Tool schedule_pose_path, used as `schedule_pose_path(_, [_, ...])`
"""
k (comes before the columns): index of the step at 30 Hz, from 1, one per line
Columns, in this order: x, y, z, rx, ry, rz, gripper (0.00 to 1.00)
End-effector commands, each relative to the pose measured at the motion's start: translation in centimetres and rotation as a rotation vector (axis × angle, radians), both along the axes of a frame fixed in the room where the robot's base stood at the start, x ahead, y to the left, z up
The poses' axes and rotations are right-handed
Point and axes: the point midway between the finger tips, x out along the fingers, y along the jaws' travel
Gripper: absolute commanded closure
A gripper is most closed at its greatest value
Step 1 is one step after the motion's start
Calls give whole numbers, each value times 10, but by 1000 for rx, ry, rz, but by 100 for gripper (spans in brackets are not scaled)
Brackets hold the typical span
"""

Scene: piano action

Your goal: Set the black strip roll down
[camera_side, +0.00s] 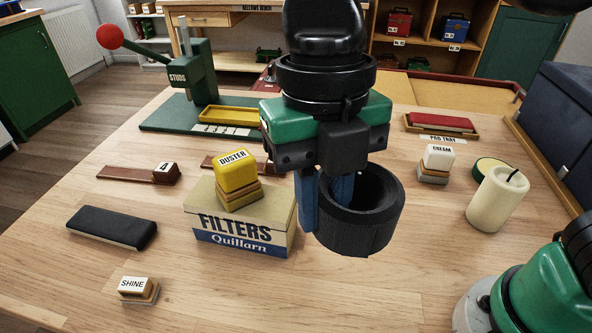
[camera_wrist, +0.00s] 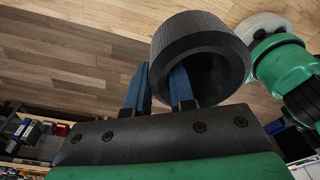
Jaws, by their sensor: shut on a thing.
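The black strip roll (camera_side: 358,232) is a thick, ribbed black ring with an open top in the side view. My gripper (camera_side: 326,198) is shut on its left wall, one blue finger outside the ring and the other inside its hollow.
Left of the roll, a filters box (camera_side: 240,220) carries a yellow duster block (camera_side: 237,172). The front middle of the table is clear.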

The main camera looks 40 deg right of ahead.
Motion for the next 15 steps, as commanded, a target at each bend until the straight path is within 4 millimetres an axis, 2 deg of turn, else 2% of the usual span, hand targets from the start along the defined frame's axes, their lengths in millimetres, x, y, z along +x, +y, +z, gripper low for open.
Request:
schedule_pose_path(5, [62,-28,8,-1,-2,-312,100])
schedule_pose_path(8, [105,-61,10,-1,-2,-550,100])
schedule_pose_path(12, [156,-122,10,-2,-2,-878,100])
schedule_pose_path(15, [179,-167,8,-2,-1,-1080,100])
